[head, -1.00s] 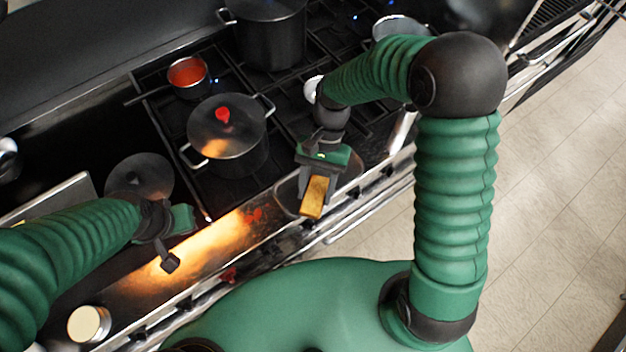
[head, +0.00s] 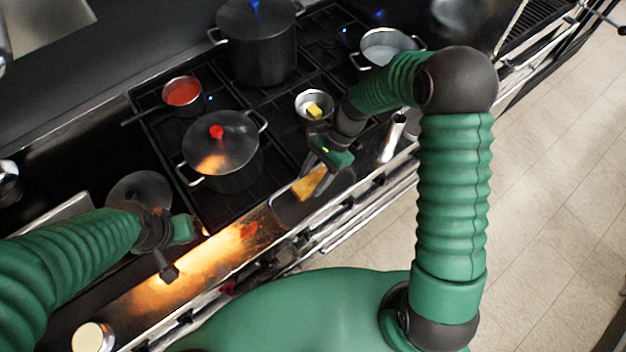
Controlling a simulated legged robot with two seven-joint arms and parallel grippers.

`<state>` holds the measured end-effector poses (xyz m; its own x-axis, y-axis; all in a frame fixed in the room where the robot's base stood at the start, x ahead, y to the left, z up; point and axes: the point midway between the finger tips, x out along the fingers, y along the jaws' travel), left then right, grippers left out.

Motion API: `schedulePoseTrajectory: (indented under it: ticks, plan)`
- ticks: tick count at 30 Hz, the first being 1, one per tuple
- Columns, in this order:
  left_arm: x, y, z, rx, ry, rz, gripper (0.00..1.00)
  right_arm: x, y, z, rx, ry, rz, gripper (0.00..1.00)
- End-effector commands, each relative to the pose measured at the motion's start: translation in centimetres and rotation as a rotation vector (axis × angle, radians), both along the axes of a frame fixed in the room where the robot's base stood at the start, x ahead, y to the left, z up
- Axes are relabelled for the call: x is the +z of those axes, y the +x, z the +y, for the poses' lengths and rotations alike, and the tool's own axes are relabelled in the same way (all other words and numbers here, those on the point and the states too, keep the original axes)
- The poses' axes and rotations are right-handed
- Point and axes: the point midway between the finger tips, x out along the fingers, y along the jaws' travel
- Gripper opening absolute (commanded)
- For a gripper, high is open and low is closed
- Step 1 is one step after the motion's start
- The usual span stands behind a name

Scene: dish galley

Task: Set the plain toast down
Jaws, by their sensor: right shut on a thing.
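The plain toast (head: 306,186) is a golden-brown slab in the jaws of my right gripper (head: 316,184). The gripper is shut on it and points down toward the counter's front edge. The toast is over a dark shallow tray (head: 284,209), whose rim shows around it. I cannot tell whether the toast touches the tray. My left gripper (head: 180,250) hangs over the lit front strip of the counter, away from the toast, with nothing seen in it. Its jaw opening is not clear.
A lidded pot with a red knob (head: 221,152) stands on the stove left of my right gripper. Behind are a red-filled saucepan (head: 183,93), a tall pot (head: 257,45) and a small bowl with a yellow piece (head: 314,106). A pale-topped jar (head: 92,337) stands front left.

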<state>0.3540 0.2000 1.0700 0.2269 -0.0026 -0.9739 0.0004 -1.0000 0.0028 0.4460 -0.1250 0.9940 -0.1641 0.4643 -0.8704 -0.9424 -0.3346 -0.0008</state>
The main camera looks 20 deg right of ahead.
Motion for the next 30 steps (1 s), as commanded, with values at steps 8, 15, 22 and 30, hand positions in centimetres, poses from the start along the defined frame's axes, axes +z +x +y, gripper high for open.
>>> schedulePoseTrajectory:
  ticks: [8, 15, 22, 30]
  plan:
    - [0.9, 0.0, 0.0, -0.001, 0.0, 0.0, 0.0, -3.5, 0.1, 0.0, 0.001, 0.0, 0.003, 0.01]
    - [0.7, 0.0, 0.0, 0.0, 0.0, 0.0, 0.0, -3.7, 0.1, 0.1, 0.002, -0.001, 0.002, 0.01]
    - [0.7, 0.0, 0.0, 0.0, 0.0, 0.0, 0.0, -3.7, 0.1, 0.0, 0.001, -0.001, 0.002, 0.56]
    - [0.6, 0.0, 0.0, -0.001, 0.0, 0.0, 0.0, -2.8, 0.4, -0.5, 0.0, -0.002, -0.002, 0.56]
